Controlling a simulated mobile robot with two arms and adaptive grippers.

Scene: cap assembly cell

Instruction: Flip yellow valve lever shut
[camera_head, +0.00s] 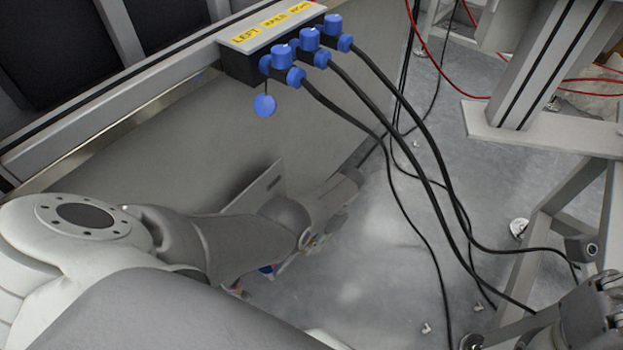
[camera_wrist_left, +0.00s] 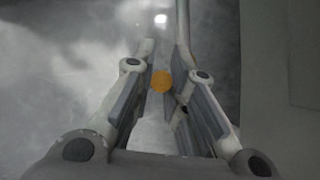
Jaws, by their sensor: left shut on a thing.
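In the left wrist view, a small round yellow-orange piece (camera_wrist_left: 161,81), which looks like the valve lever's end, sits between the fingers of my left gripper (camera_wrist_left: 160,68). The fingers are closed in on it. The rest of the lever and the valve body cannot be made out. In the head view my left gripper (camera_head: 338,195) is low beside the grey panel, and the lever is hidden there. My right gripper (camera_head: 527,296) is at the lower right, its fingers spread apart with nothing seen held, far from the lever.
A labelled box (camera_head: 275,32) with several blue connectors stands on the frame rail at the top. Black cables (camera_head: 425,165) hang from it across the grey floor toward my right gripper. A grey panel (camera_head: 215,135) lies beside my left arm. A metal stand (camera_head: 530,110) is at the right.

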